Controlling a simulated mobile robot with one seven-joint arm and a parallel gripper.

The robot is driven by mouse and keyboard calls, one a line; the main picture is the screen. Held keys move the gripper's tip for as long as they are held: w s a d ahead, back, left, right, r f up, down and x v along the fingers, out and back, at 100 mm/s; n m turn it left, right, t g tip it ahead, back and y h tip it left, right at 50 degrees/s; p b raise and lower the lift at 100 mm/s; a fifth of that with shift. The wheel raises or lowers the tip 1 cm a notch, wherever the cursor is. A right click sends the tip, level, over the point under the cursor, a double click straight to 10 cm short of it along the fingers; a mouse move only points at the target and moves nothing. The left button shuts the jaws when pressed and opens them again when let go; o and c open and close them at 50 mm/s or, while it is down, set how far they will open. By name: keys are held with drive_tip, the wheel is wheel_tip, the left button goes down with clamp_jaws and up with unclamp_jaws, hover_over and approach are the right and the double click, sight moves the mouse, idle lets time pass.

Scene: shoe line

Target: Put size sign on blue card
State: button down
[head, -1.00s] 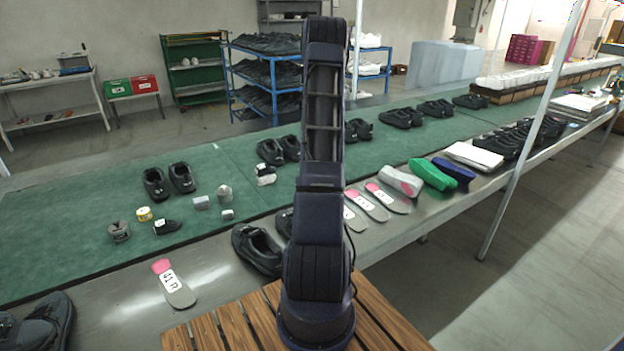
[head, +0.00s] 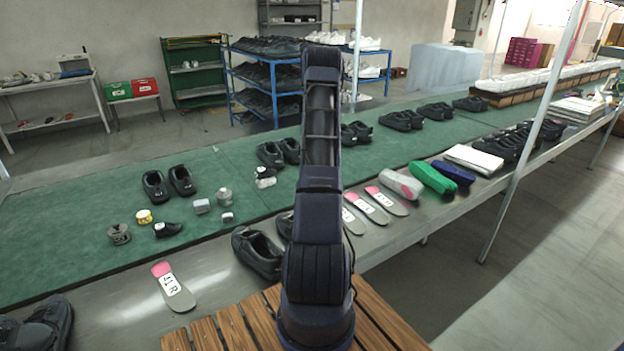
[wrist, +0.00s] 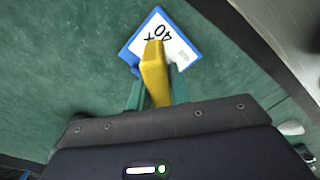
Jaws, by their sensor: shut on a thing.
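In the wrist view my gripper (wrist: 157,76) has its two teal fingers closed on a yellow upright piece, which I take to be the size sign (wrist: 155,60). Just beyond the fingertips is the blue card (wrist: 128,52), a blue-edged card with a white face printed "40" and a small picture. It lies tilted in the picture on the green mat. The yellow piece overlaps the near part of the card in the picture; whether it touches the card I cannot tell. In the head view my arm hides the gripper, the sign and the card.
The green belt (head: 90,240) bears several pairs of black shoes (head: 170,183) and small items. Insoles (head: 173,287), a green shoe form (head: 432,178) and a blue one (head: 453,172) lie on the metal edge. In the wrist view, bare green mat surrounds the card.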

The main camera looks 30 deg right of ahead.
drive_tip(key=shift+f, duration=1.5)
drive_tip(key=shift+f, duration=0.15)
drive_tip(key=c, duration=1.3)
unclamp_jaws()
